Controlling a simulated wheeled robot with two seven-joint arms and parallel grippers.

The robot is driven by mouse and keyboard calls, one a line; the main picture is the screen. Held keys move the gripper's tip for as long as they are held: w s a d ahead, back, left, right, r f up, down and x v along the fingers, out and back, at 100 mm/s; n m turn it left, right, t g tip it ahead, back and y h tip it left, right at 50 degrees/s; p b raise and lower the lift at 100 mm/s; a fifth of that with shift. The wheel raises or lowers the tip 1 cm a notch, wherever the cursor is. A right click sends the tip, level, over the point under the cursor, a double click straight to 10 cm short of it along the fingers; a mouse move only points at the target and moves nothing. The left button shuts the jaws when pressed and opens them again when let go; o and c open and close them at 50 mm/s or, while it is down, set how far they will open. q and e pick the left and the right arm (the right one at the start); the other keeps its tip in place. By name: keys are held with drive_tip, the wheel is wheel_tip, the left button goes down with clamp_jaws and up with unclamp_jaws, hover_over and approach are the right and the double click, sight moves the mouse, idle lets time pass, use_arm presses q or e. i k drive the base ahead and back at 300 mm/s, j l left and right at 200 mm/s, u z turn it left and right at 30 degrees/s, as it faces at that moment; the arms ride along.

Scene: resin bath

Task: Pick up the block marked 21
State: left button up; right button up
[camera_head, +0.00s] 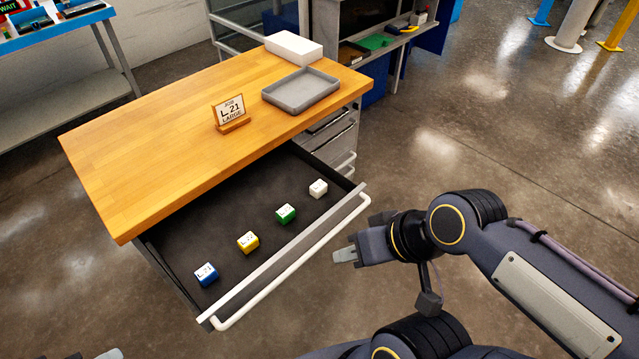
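Several small blocks lie in a row in the open drawer. They are a blue block (206,274), a yellow block (247,242), a green block (285,214) and a white block (318,188). The blue block's top label seems to read 21, but the print is small; the other labels are not legible. A job card (230,112) on the worktop reads "L 21 LARGE". My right gripper (358,238) is outside the drawer, to the right of its handle, empty, with its fingers seemingly apart. Only a tip of my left gripper (110,354) shows at the bottom edge.
The drawer (215,225) is pulled out below the wooden worktop (150,150), with a white bar handle (290,272) along its front. A grey tray (300,90) and a white box (293,47) stand on the worktop.

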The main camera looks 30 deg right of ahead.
sight(206, 274)
drive_tip(key=z, duration=0.7)
drive_tip(key=i+j+z, duration=0.1)
drive_tip(key=j+z, duration=0.2)
drive_tip(key=j, duration=0.75)
drive_tip(key=j+z, duration=0.25)
drive_tip(key=j, duration=0.8)
